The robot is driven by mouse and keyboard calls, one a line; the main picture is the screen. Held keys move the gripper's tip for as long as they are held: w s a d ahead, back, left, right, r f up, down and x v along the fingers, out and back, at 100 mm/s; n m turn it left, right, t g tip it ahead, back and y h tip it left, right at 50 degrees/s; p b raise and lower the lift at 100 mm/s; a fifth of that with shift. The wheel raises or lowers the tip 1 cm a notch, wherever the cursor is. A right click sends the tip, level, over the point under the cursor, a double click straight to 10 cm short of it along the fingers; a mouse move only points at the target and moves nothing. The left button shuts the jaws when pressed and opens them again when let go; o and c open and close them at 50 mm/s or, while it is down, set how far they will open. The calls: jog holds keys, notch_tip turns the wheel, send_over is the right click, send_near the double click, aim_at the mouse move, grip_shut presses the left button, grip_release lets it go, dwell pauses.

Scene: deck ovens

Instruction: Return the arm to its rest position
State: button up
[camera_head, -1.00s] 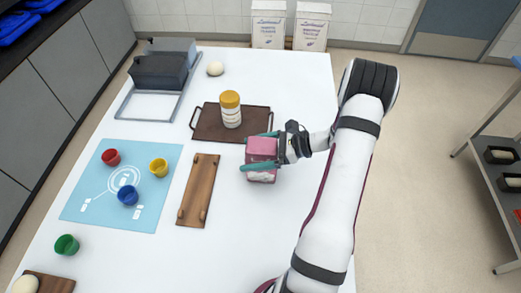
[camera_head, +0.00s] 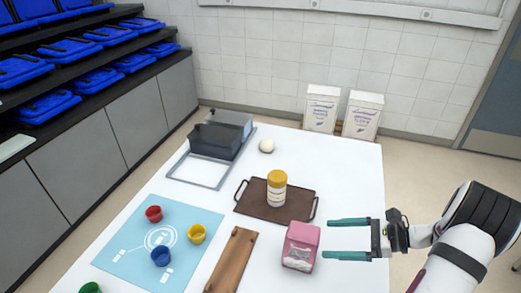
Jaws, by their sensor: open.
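My gripper (camera_head: 348,238) is at the right edge of the white table in the head view. Its two green fingers are apart, point left and hold nothing. The pink-topped box (camera_head: 301,246) stands on the table just left of the fingertips, clear of them. My arm comes in from the right side of the picture, and its lower part is cut off by the frame.
A jar with a yellow lid (camera_head: 276,188) stands on a brown tray (camera_head: 247,209). A wooden board (camera_head: 231,262), a blue mat (camera_head: 117,263) with small coloured cups, a grey machine (camera_head: 221,134) and a white ball (camera_head: 266,146) share the table (camera_head: 350,175). Open floor lies to the right.

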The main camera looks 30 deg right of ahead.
jog(key=a+r+n+g, duration=0.4)
jog(key=a, duration=0.5)
jog(key=a+r+n+g, duration=0.4)
jog(key=a+r+n, duration=0.1)
jog(key=a, duration=0.4)
jog(key=s+a+n+g+h, duration=0.1)
jog(key=s+a+n+h, duration=0.6)
jog(key=s+a+n, duration=0.4)
jog(key=shift+s+a+r+n+g, duration=0.15)
jog(key=shift+s+r+n+g, duration=0.25)
jog(key=shift+s, duration=0.65)
